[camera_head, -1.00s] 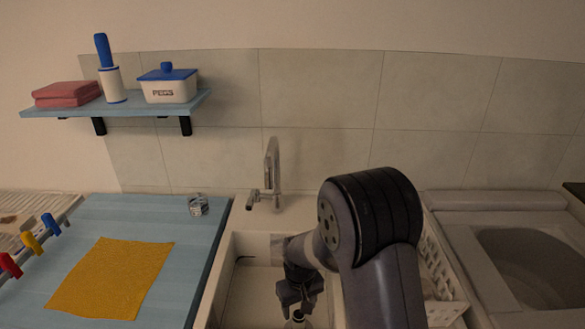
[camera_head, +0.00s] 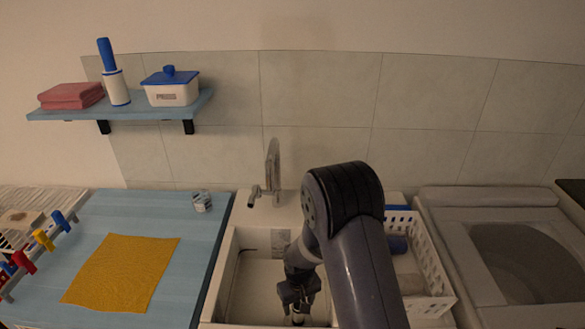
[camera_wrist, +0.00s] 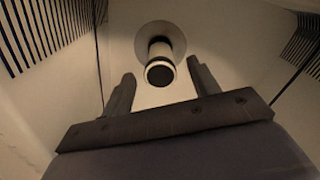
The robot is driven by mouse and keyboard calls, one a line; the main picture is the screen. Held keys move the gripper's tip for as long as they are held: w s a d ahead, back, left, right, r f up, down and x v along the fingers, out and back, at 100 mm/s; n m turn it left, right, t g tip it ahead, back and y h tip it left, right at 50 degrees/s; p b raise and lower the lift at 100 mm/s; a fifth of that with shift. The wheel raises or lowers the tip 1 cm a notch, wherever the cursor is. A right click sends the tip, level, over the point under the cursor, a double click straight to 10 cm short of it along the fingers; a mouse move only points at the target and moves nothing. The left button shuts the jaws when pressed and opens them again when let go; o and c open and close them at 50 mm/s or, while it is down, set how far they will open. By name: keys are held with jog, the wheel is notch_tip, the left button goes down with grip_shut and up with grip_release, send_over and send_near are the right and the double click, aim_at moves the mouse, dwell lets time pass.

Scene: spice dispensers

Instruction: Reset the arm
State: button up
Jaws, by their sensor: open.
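My arm reaches over the white sink (camera_head: 240,300), and my gripper (camera_head: 298,300) points down into the basin. In the wrist view my gripper (camera_wrist: 160,92) is open, with its two dark fingers apart and nothing held between them. A round dark-ended cylinder with a pale band (camera_wrist: 160,70) stands beyond the fingertips in the wrist view. In the head view a small pale piece (camera_head: 298,318) shows just below the gripper. My arm hides part of the sink's right side.
A metal tap (camera_head: 270,172) stands behind the sink. A white basket (camera_head: 425,265) is to the right, beside a grey washer (camera_head: 450,230). On the left, a blue counter (camera_head: 110,215) holds a yellow cloth (camera_head: 125,272), a small jar (camera_head: 202,202) and coloured pegs. A wall shelf (camera_head: 150,105) hangs above.

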jog(key=shift+r+p, duration=1.5)
jog(key=shift+r, duration=0.3)
jog(key=shift+f, duration=0.1)
